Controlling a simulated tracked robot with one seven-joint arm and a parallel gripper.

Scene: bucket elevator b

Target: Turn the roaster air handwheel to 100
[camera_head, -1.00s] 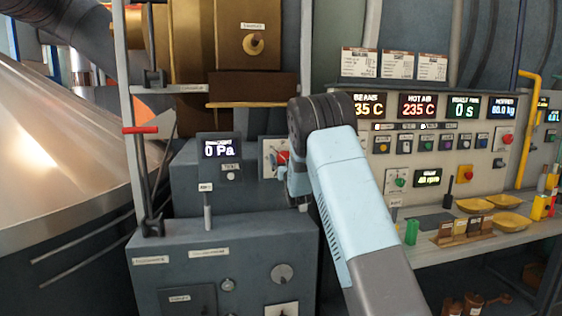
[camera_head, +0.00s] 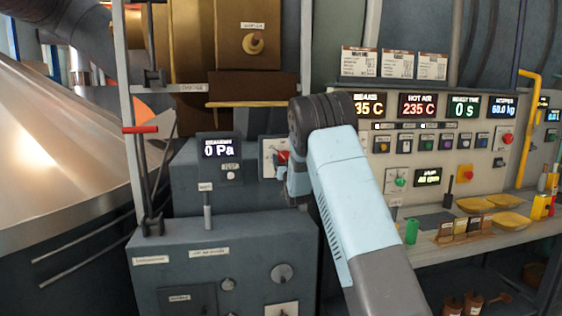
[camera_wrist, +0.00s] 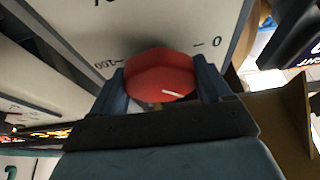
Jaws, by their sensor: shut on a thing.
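A red handwheel (camera_wrist: 160,76) sits on a pale dial plate (camera_wrist: 140,25) in the wrist view. The plate has marks reading 0 at the right and 100 at the left, with another mark partly cut off at the top. A white pointer line on the wheel shows near its lower edge. My gripper (camera_wrist: 162,86) is shut on the red wheel, one finger on each side. In the head view the red wheel (camera_head: 283,156) shows only in part, as my gripper (camera_head: 286,172) and arm cover much of it and its plate.
A display reading 0 Pa (camera_head: 219,148) stands left of the wheel, above a grey cabinet (camera_head: 225,270) with knobs. A control panel (camera_head: 430,160) with displays and buttons is at the right. A shelf below it holds yellow trays (camera_head: 474,205).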

